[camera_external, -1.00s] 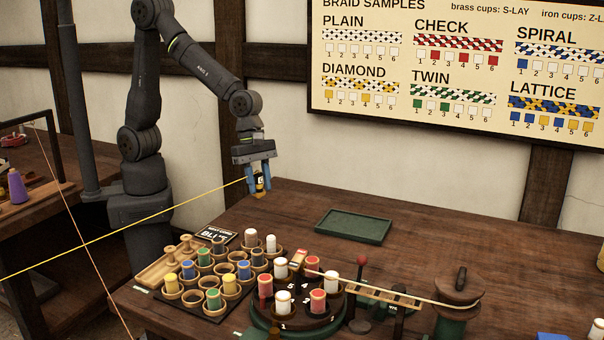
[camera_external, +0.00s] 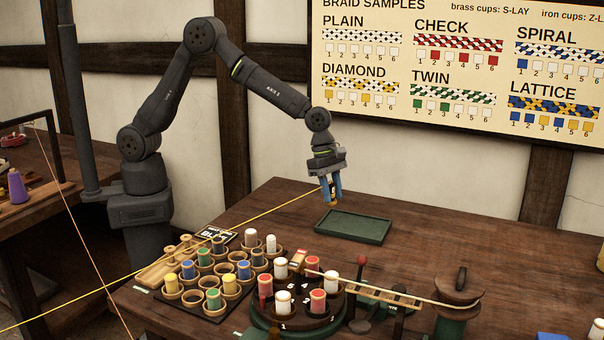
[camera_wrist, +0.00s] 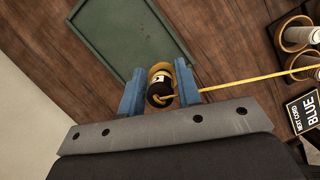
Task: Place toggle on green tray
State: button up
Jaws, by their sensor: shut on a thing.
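My gripper (camera_external: 331,195) is shut on a dark toggle (camera_wrist: 160,92) with yellow parts and a pale mark. Its blue fingers sit on either side of it in the wrist view (camera_wrist: 160,94). A yellow cord runs from the toggle; in the outside view it stretches away to the lower left. The green tray (camera_external: 352,226) lies flat on the table and looks empty. My gripper is above the table near the tray's back left edge.
A rack of cups (camera_external: 205,300) with coloured bobbins stands left of a round dark stand (camera_external: 295,310) holding more bobbins. A red-topped lever (camera_external: 361,262) and a spool (camera_external: 459,290) stand farther right. A sign (camera_wrist: 303,110) reads BLUE. The table right of the tray is clear.

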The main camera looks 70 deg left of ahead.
jog(key=shift+w+a+f, duration=0.3)
jog(key=shift+w+f, duration=0.15)
jog(key=shift+w, duration=0.15)
jog(key=shift+w+a+f, duration=0.25)
jog(key=shift+w+f, duration=0.15)
jog(key=shift+w, duration=0.2)
jog(key=shift+f, duration=1.9)
jog(key=shift+f, duration=0.15)
jog(key=o, duration=1)
jog(key=v, duration=1.2)
jog(key=shift+s, duration=0.1)
